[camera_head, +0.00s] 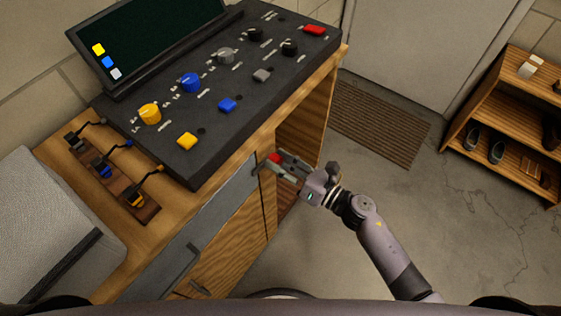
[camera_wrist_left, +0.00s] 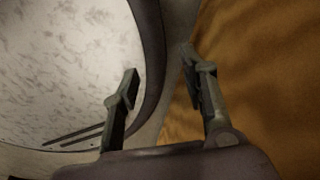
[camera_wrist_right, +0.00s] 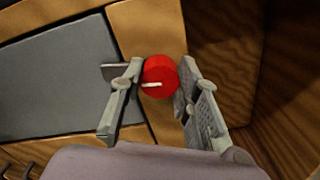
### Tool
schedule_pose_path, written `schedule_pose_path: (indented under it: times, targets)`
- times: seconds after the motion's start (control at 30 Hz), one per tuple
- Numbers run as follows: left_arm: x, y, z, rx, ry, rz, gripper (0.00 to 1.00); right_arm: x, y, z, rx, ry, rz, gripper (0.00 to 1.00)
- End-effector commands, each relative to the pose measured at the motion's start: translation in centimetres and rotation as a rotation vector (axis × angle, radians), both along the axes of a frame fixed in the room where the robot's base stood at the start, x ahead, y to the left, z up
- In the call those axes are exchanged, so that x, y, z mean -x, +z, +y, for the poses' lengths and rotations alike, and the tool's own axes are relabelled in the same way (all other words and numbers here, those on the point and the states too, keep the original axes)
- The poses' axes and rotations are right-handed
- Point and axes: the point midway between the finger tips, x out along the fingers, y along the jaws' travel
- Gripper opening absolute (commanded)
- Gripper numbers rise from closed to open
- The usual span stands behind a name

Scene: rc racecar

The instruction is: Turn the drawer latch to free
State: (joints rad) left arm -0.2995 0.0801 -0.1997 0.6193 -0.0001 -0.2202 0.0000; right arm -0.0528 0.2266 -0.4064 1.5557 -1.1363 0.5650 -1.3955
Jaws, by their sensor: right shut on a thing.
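The drawer latch is a red round knob (camera_wrist_right: 160,76) on the wooden frame beside the grey drawer front (camera_wrist_right: 62,82). Its white mark points left in the right wrist view. A dark flat bar (camera_wrist_right: 112,71) shows left of the knob, at the drawer's edge, partly behind a finger. My right gripper (camera_wrist_right: 161,64) has a finger on each side of the knob and is shut on it. In the head view the red knob (camera_head: 274,157) shows small between the fingers. My left gripper (camera_wrist_left: 158,66) is open and empty, and is outside the head view.
A control panel (camera_head: 215,115) with coloured knobs and buttons tops the wooden cabinet. Small levers (camera_head: 137,200) stand at its left. The drawer handle (camera_head: 180,262) is on the grey front. A shoe rack (camera_head: 515,150) stands right; the floor (camera_head: 460,235) before it is clear.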

Motion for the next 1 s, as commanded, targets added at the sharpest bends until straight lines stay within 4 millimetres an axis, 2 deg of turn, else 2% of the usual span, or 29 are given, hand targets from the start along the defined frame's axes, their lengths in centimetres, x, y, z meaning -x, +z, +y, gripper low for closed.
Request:
schedule_pose_path:
  times: [1.0]
  targets:
    - [0.0,3.0,0.0,0.0,-0.001,-0.001,0.4,0.0,-0.2,-0.1,-0.555,0.0,0.77,0.02]
